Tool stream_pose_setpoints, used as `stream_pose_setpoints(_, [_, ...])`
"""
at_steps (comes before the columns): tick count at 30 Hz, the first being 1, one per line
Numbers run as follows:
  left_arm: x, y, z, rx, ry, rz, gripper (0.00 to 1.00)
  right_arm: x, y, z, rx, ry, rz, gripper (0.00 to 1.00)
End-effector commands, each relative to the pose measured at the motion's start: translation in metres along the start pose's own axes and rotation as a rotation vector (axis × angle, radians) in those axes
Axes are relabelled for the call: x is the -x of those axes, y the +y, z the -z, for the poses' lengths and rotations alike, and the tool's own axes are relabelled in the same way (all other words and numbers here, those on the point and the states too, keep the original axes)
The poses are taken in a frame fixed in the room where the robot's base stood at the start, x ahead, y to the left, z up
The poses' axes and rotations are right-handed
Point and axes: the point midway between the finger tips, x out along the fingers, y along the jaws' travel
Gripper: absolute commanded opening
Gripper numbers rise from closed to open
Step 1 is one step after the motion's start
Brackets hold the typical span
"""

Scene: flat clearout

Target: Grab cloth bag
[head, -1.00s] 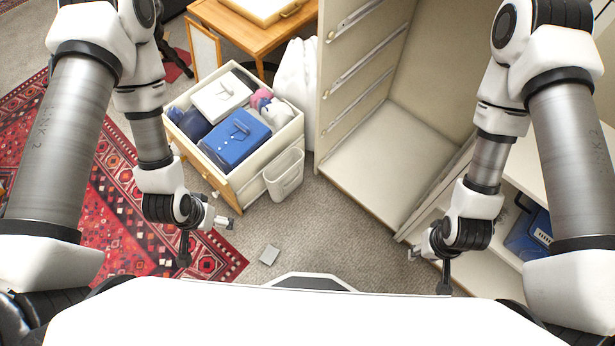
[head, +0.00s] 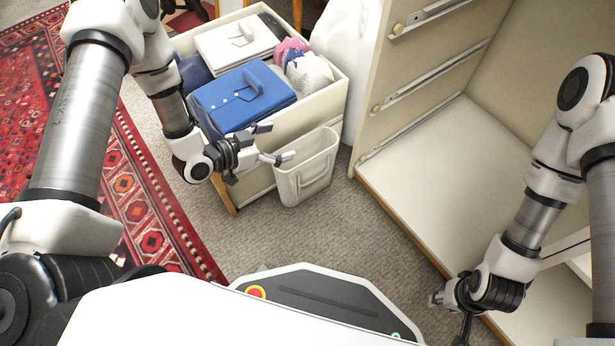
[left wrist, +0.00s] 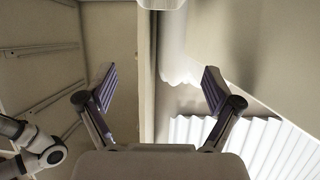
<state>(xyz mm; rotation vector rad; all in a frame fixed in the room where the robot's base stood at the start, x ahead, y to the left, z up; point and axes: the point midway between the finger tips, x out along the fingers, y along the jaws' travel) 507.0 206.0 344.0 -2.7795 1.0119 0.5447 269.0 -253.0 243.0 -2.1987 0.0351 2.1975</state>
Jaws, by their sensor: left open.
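What looks like the cloth bag (head: 305,172) is cream, open-topped, with a handle outline on its front. It stands upright against the near right side of the cream drawer box (head: 320,112) in the head view. My left gripper (head: 274,143) is open and empty, just left of the bag's upper rim; I cannot tell whether it touches. The left wrist view shows its two fingers (left wrist: 159,88) wide apart with nothing between them; the bag is not clear there. My right gripper (head: 447,299) is low at the right, its fingers too small to read.
An open cabinet frame (head: 430,170) with rails is at the right. Grey carpet (head: 290,235) is free in front.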

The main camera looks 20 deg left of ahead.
Motion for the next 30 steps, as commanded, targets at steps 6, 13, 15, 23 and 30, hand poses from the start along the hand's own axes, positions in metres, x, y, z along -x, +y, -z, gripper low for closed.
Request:
stream_pose_setpoints(6, [-0.024,0.001,-0.059,0.001,-0.005,-0.001,0.91,-0.037,0.0,0.0,-0.001,0.0,0.0,0.4])
stream_pose_setpoints(13, [-0.051,0.001,-0.065,0.0,-0.003,-0.001,0.91,-0.053,0.001,0.001,-0.006,0.003,-0.001,0.4])
stream_pose_setpoints(15, [-0.059,0.001,-0.066,-0.002,-0.004,-0.003,0.91,-0.057,0.001,0.002,-0.007,0.004,-0.001,0.4])
stream_pose_setpoints(23, [-0.1,0.001,-0.066,0.0,-0.004,-0.001,0.91,-0.08,0.002,0.003,-0.012,0.007,-0.001,0.4])
stream_pose_setpoints(30, [-0.1,0.001,-0.063,0.003,-0.005,0.001,0.84,-0.078,0.002,0.003,-0.012,0.008,-0.001,0.4])
